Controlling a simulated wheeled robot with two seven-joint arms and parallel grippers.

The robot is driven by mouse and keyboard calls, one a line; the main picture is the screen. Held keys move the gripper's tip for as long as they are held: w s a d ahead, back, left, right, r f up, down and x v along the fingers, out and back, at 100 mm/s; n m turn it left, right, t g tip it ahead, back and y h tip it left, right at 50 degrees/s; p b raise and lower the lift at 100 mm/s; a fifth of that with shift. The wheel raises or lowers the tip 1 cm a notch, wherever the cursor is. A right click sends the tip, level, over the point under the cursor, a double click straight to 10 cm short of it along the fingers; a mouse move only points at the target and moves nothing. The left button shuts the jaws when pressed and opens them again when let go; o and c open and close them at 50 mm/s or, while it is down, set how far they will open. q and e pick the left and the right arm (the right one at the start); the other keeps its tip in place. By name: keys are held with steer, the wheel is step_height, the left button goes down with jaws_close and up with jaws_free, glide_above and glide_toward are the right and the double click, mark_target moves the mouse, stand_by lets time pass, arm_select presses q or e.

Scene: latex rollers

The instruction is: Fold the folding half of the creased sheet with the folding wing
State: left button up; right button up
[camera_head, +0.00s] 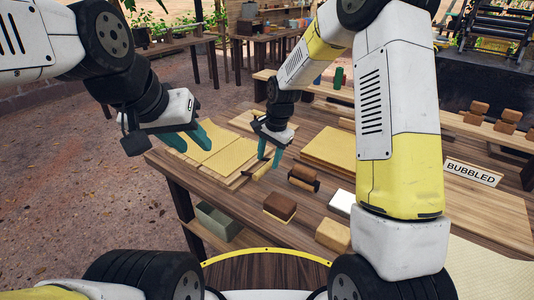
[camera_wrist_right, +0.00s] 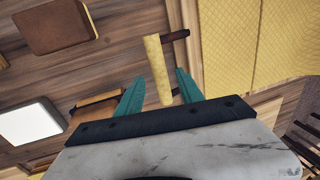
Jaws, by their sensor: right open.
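The creased pale yellow sheet (camera_head: 208,142) lies on a wooden board near the table's left end, a crease line across it. It also shows at upper right in the right wrist view (camera_wrist_right: 228,40). A pale yellow bar on a dark peg (camera_wrist_right: 157,65) sticks out from the board's edge; it looks like the folding wing's handle. My right gripper (camera_head: 270,160) is open, its teal fingers (camera_wrist_right: 155,90) on either side of the bar's near end; contact cannot be told. My left gripper (camera_head: 197,150) is open and empty, above the sheet's left part.
A brown roller (camera_head: 304,178), a brown-topped block (camera_head: 280,206), a yellow block (camera_head: 332,235) and a white block (camera_head: 342,201) stand right of the board. A yellow sheet stack (camera_head: 328,147) lies behind. A grey-green bin (camera_head: 218,221) sits in front, and a BUBBLED sign (camera_head: 474,173) stands right.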

mark_target(267, 165)
steer(key=shift+w+a+f, duration=0.1)
steer(key=shift+a+f, duration=0.05)
steer(key=shift+f, duration=0.65)
steer(key=shift+w+a+f, duration=0.1)
steer(key=shift+f, duration=0.65)
jaws_close()
